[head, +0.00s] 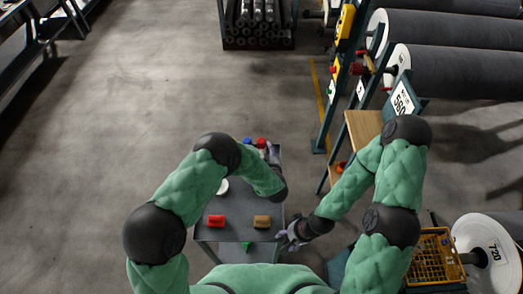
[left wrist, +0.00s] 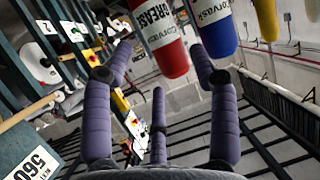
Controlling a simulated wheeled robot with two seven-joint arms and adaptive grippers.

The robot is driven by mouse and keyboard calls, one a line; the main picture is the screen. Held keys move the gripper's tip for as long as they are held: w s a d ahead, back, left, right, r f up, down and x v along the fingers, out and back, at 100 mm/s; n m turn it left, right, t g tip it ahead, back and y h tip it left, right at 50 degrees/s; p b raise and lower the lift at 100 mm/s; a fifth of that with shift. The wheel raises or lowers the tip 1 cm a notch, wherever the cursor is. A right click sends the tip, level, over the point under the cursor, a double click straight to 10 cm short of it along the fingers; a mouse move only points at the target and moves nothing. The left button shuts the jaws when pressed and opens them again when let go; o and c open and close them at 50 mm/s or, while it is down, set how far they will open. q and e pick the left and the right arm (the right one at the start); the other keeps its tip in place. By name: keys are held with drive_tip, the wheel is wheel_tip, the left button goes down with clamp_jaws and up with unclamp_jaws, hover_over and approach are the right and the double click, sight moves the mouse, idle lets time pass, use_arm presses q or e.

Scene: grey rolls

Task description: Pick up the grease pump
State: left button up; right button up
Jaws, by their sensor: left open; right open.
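A red cylinder marked GREASE (left wrist: 160,40), which I take to be the grease pump, shows at the top of the left wrist view. In the head view its small red top (head: 262,142) is at the far end of the grey cart (head: 232,234). My left gripper (head: 272,155) is open beside it, partly hidden by my forearm. In the left wrist view the spread purple fingers (left wrist: 160,62) point towards the red cylinder, with nothing held; I cannot tell whether they touch it. My right gripper (head: 291,235) is open and empty near the cart's right front edge.
A blue cylinder (left wrist: 214,28) stands beside the red one, with a yellow one (left wrist: 267,18) further right. A rack with a wooden shelf (head: 363,130) stands right; the floor left is clear.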

sight(264, 148)
use_arm(q)
drive_tip(key=x, duration=0.3)
drive_tip(key=shift+w+f, duration=0.25)
drive_tip(key=shift+f, duration=0.2)
drive_tip(key=shift+w+f+b, duration=0.15)
drive_tip(key=shift+w+b, duration=0.15)
drive_tip(key=shift+w, duration=0.25)
drive_tip(key=c, duration=0.8)
